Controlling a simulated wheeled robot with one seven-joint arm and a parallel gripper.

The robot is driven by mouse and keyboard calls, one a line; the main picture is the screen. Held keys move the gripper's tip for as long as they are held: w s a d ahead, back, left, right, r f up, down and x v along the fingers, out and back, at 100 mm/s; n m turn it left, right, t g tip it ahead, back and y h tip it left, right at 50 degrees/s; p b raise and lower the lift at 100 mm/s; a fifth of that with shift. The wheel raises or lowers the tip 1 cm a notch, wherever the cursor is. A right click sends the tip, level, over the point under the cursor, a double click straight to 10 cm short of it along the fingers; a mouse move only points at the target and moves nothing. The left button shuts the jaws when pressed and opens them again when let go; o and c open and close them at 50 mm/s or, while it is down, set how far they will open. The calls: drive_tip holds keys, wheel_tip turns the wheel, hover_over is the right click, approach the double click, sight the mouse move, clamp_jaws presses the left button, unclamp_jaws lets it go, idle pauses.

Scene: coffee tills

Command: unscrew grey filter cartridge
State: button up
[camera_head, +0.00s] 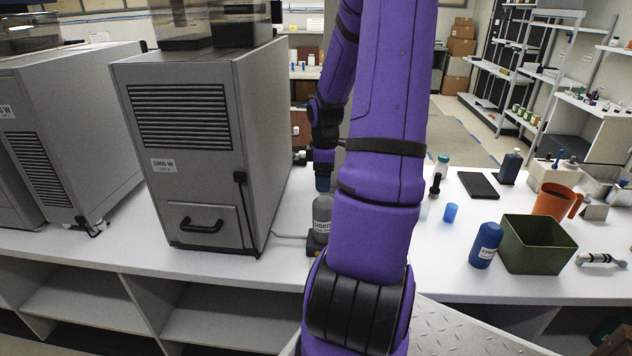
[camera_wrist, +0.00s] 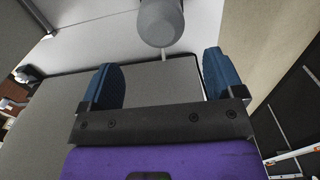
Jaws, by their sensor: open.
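The grey filter cartridge (camera_head: 321,214) stands upright on the counter beside the grey machine, partly hidden by my purple arm. It carries a light label and sits on a dark base. In the wrist view the rounded end of the grey cartridge (camera_wrist: 161,24) is at the top, just beyond my fingertips and roughly centred between them. My gripper (camera_wrist: 163,76) is open, with its two blue fingers wide apart and nothing between them. In the head view a bit of my gripper (camera_head: 323,183) shows just above the cartridge.
The grey machine (camera_head: 205,150) stands close on the left. On the right are a blue labelled cartridge (camera_head: 484,248), a dark green bin (camera_head: 538,246), an orange jug (camera_head: 552,200) and a small blue cup (camera_head: 450,213). The front counter strip (camera_head: 130,250) is clear.

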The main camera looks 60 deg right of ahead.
sight(324, 198)
wheel_tip(324, 198, down, 8)
drive_tip(key=shift+f, duration=0.4)
drive_tip(key=shift+c, duration=0.7)
drive_tip(key=c, duration=0.6)
drive_tip(key=n, duration=0.4)
drive_tip(key=shift+r+n, duration=0.1)
drive_tip(key=shift+n, duration=0.2)
drive_tip(key=shift+c, duration=0.2)
drive_tip(key=n, duration=1)
drive_tip(key=shift+n, duration=0.4)
drive_tip(key=n, duration=1.5)
drive_tip(key=shift+n, duration=0.4)
drive_tip(key=shift+a+n, duration=0.2)
drive_tip(key=shift+n, duration=0.1)
